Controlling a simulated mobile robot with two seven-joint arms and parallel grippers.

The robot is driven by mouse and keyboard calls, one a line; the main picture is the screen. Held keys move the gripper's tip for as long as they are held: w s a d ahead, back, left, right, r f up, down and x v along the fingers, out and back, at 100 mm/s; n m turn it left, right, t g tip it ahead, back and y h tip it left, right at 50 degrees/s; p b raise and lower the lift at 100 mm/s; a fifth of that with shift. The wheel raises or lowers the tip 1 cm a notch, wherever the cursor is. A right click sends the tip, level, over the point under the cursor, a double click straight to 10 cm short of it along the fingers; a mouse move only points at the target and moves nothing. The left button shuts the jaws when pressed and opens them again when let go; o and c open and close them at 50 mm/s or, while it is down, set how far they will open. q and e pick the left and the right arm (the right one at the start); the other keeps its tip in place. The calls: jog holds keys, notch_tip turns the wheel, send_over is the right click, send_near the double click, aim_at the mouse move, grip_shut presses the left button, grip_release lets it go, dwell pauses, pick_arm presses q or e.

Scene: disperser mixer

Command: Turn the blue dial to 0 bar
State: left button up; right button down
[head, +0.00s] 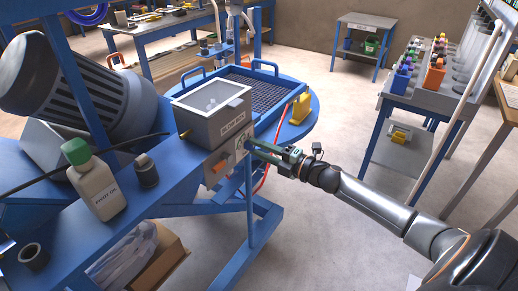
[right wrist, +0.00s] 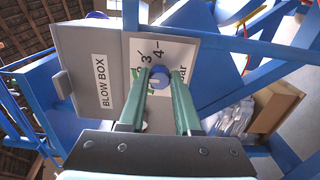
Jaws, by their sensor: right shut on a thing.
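The blue dial (right wrist: 160,80) is on a white panel with a printed scale (right wrist: 160,50) that shows a 3, a 4 and part of the word "bar". My right gripper (head: 253,148) reaches the panel from the right. In the right wrist view its two green fingers (right wrist: 166,78) are shut on the dial, one on each side. They hide part of the scale, and I cannot tell where the dial points. My left gripper is not in view.
The blow box stands on a blue frame (head: 185,165) beside a blue tray with a dark grid (head: 250,90). An orange switch (head: 219,167) is below the box. A green-capped bottle (head: 98,190) stands to the left. The floor right of the frame is clear.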

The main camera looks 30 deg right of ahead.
jog(key=c, duration=0.6)
grip_release()
jog(key=shift+s+d+f, duration=0.1)
jog(key=shift+s+d, duration=0.15)
jog(key=shift+s, duration=0.3)
jog(key=v, duration=1.1)
jog(key=shift+s, duration=0.2)
